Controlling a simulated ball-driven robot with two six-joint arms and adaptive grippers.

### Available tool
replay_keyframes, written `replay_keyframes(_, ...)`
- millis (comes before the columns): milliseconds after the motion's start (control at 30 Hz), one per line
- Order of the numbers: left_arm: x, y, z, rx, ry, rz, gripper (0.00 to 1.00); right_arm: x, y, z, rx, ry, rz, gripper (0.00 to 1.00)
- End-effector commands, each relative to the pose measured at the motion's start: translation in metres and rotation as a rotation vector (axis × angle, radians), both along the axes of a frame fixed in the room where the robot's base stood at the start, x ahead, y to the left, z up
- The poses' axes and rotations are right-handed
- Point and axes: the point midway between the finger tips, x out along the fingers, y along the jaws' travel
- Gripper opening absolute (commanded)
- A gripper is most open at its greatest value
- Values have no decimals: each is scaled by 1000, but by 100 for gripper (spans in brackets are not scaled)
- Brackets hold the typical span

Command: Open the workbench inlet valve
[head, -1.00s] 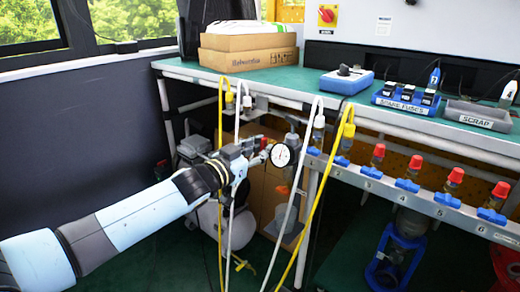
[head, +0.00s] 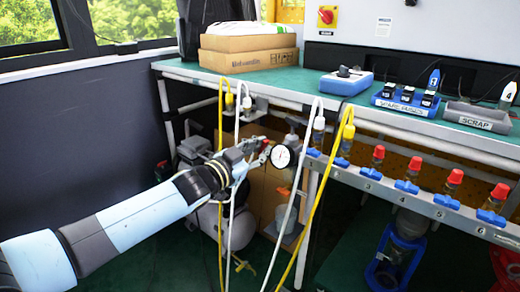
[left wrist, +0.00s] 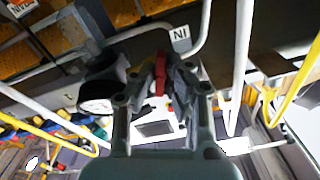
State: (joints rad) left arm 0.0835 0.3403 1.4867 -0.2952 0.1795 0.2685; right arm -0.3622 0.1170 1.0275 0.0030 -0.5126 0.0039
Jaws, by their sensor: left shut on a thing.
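The inlet valve's red handle (head: 257,140) is under the front edge of the workbench, left of a round white-faced gauge (head: 283,156). My left gripper (head: 255,152) reaches it from the left and is shut on it. In the left wrist view the red handle (left wrist: 160,74) is between the fingertips of the left gripper (left wrist: 162,82), with the gauge (left wrist: 97,97) beside them. The fingers partly hide the valve body. My right gripper is in neither view.
White and yellow hoses (head: 290,205) hang close around my left wrist. A row of blue-handled valves with red caps (head: 407,186) runs along a rail to the right. The green bench top (head: 290,85) carries boxes, a blue device and trays.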

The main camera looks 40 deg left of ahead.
Motion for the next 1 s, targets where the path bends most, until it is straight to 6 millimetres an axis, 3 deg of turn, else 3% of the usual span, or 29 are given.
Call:
replay_keyframes(400,-1,0,-2,392,-29,0,0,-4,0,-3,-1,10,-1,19)
replay_keyframes(1000,-1,0,-4,942,-71,-2,0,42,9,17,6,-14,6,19)
